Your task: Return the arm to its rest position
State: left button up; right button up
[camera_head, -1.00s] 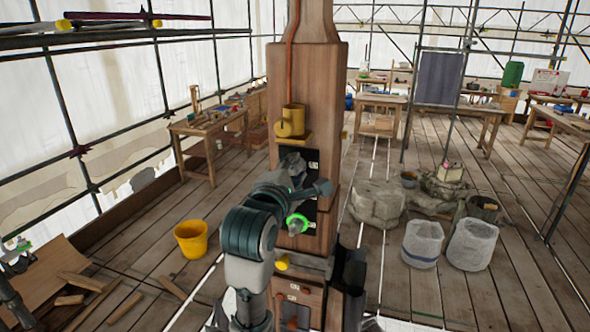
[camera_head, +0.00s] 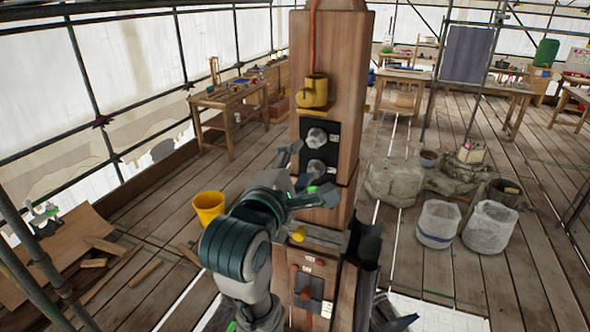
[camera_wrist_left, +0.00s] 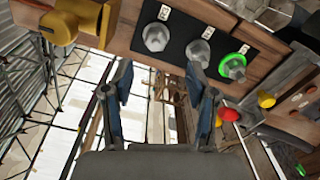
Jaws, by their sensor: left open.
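My left arm rises from the bottom of the head view, bent at a thick green-grey elbow. My left gripper (camera_head: 314,170) is open in front of the wooden column (camera_head: 357,120), its fingers spread and nothing between them. In the left wrist view the open gripper (camera_wrist_left: 160,82) has a clear gap between its fingers. A black panel on the column carries grey knobs (camera_head: 317,137). The left wrist view shows them in a row, the end knob (camera_wrist_left: 233,67) ringed in bright green. In the head view the gripper hides most of that knob. My right gripper is not visible.
A yellow fitting (camera_head: 313,92) juts from the column above the knobs. A yellow bucket (camera_head: 208,207) stands on the planks to the left. Stones (camera_head: 394,183) and two pale sacks (camera_head: 438,223) lie right. Scaffold poles cross the left side, and a workbench (camera_head: 235,97) stands behind.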

pick_arm(q)
jog(key=shift+v, duration=1.1)
